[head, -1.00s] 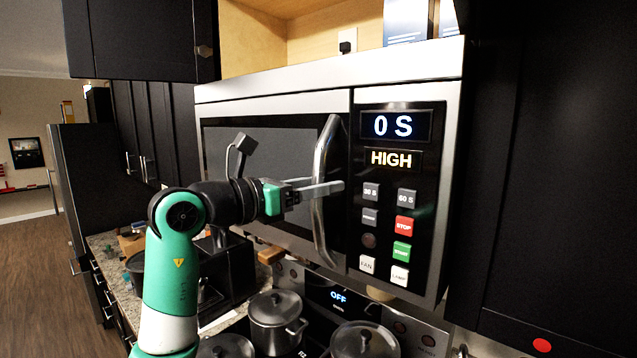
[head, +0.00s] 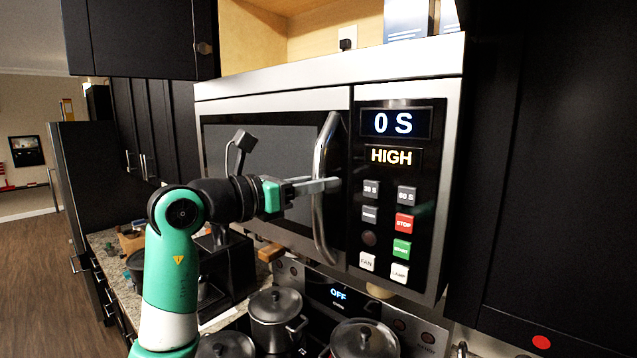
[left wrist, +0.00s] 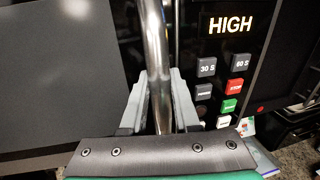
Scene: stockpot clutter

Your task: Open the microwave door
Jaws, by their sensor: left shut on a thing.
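The microwave (head: 280,105) hangs above the stove with its door (head: 275,150) closed flush. Its curved metal handle (head: 320,160) runs vertically along the door's right side, and the handle also shows in the left wrist view (left wrist: 155,50). My left gripper (head: 328,186) is at the handle's middle, reaching in from the left. In the left wrist view its two grey fingers (left wrist: 162,90) lie on either side of the handle, shut on it. My right gripper is in neither view.
The control panel (head: 395,200) with several buttons is just right of the handle. Lidded pots (head: 275,308) stand on the stove below. A dark appliance (head: 228,265) stands on the counter under my left arm. Dark cabinets (head: 560,150) close off the right side.

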